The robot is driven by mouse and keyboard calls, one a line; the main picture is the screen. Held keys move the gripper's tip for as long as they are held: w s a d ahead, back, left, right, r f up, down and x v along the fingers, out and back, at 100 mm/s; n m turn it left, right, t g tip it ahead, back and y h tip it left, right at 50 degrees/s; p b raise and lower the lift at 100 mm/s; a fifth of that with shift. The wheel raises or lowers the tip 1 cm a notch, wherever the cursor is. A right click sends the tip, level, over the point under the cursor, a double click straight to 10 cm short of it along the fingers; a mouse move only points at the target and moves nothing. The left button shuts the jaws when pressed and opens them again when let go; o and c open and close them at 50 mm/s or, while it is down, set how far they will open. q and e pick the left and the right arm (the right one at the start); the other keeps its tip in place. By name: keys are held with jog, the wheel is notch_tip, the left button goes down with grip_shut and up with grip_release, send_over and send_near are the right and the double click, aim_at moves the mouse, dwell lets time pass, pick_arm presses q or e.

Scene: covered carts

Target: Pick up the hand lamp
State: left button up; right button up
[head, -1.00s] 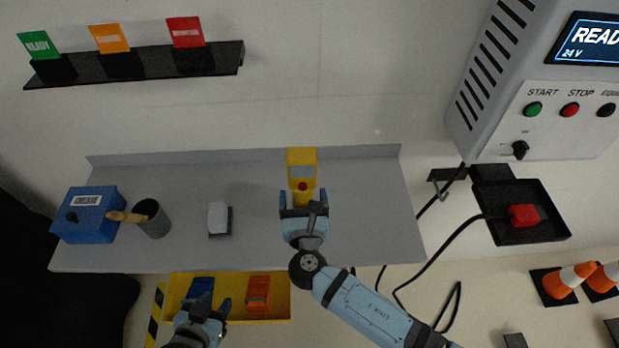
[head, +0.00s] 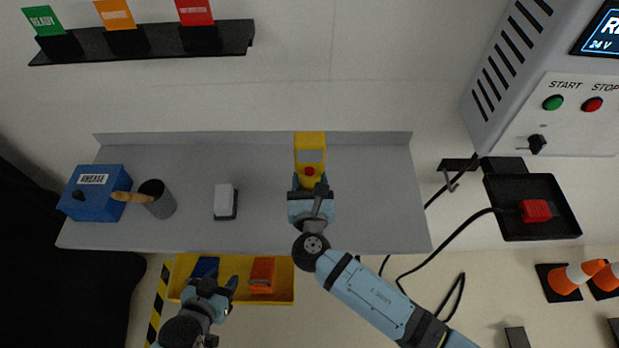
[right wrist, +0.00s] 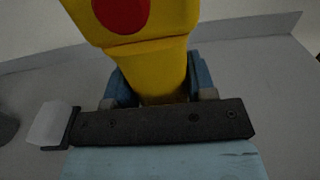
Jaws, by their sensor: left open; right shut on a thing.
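The hand lamp (head: 310,150) is yellow with a grey window and a red button, and stands at the back of the grey shelf. In the right wrist view its yellow handle (right wrist: 163,70) fills the space between the fingers. My right gripper (head: 310,183) is shut on the handle from the front. Whether the lamp's base touches the shelf is hidden. My left gripper (head: 214,286) is open and empty, over the left part of the yellow bin below the shelf.
On the grey shelf (head: 265,225) are a blue grease box (head: 92,205), a grey cup (head: 160,205) with a wooden-handled brush and a white-and-black block (head: 225,201). The yellow bin (head: 280,293) holds blue and orange items. A black tray (head: 555,225) holds a red connector.

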pick_arm(q)
jog(key=shift+a+r+p, duration=0.1)
jog(key=shift+r+p, duration=0.35)
jog(key=shift+p, duration=0.05)
pick_arm(e)
notch_tip(320, 180, up, 20)
send_over(310, 158)
jog(key=w, duration=0.2)
jog(key=shift+f, duration=0.15)
jog(key=shift+f+b, duration=1.9)
jog(key=shift+f, duration=2.55)
pick_arm(q)
notch_tip(310, 158, down, 9)
jog(key=b, duration=0.5)
jog(key=shift+d, duration=0.3)
pick_arm(e)
jog(key=shift+f, duration=5.4)
pick_arm(q)
jog(key=shift+r, duration=0.1)
grip_shut()
pick_arm(e)
jog(key=shift+f, duration=0.1)
